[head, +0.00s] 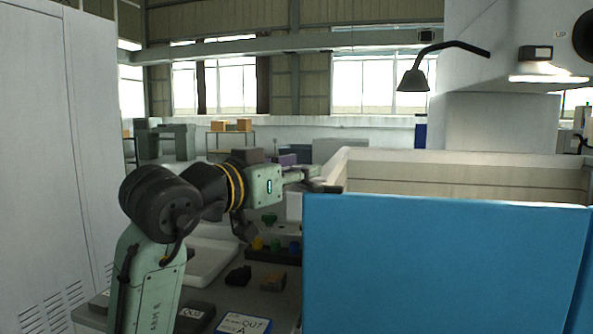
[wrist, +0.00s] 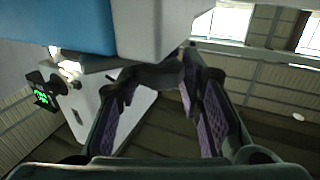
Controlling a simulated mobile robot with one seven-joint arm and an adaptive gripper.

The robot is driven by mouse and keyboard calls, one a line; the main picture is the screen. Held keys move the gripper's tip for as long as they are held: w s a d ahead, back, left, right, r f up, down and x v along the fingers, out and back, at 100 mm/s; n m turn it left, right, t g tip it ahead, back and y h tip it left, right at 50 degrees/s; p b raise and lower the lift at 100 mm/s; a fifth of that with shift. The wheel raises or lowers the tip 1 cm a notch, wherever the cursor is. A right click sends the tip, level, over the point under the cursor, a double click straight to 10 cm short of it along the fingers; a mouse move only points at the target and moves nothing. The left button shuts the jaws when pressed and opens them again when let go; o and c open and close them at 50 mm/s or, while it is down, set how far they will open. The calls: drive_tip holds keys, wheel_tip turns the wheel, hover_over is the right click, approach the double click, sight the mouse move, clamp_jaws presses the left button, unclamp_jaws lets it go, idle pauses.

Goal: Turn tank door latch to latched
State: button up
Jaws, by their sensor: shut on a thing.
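The tank has a blue door panel (head: 440,265) and a pale inner wall. My gripper (head: 318,184) is at the top left corner of the blue panel, reaching in from the left. In the wrist view my gripper (wrist: 162,82) has its two purple-padded fingers on either side of a dark bar, which I take to be the tank door latch (wrist: 158,74). It is shut on this bar, beside the blue and white tank body. The latch is mostly hidden by the fingers in the head view, and its exact angle cannot be told.
A tall grey cabinet (head: 60,150) stands at the left. A bench with a white tray (head: 210,258), small coloured parts and a blue-edged sign (head: 244,324) lies below my arm. A black lamp (head: 413,80) and the white machine head (head: 515,45) hang above the tank.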

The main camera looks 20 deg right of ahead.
drive_tip(key=shift+s+d+n+t+y+b, duration=0.1)
drive_tip(key=shift+s+n+t+y+b, duration=0.05)
drive_tip(key=shift+n+t+y, duration=0.6)
drive_tip(key=shift+s+d+n+t+y+b, duration=0.15)
drive_tip(key=shift+n+t+y, duration=0.35)
drive_tip(key=shift+t, duration=0.35)
drive_tip(key=shift+n+t+y, duration=1.6)
drive_tip(key=shift+n+y, duration=0.25)
drive_tip(key=shift+y, duration=0.4)
drive_tip(key=o, duration=1.2)
drive_tip(key=shift+c, duration=0.2)
drive_tip(key=v, duration=1.2)
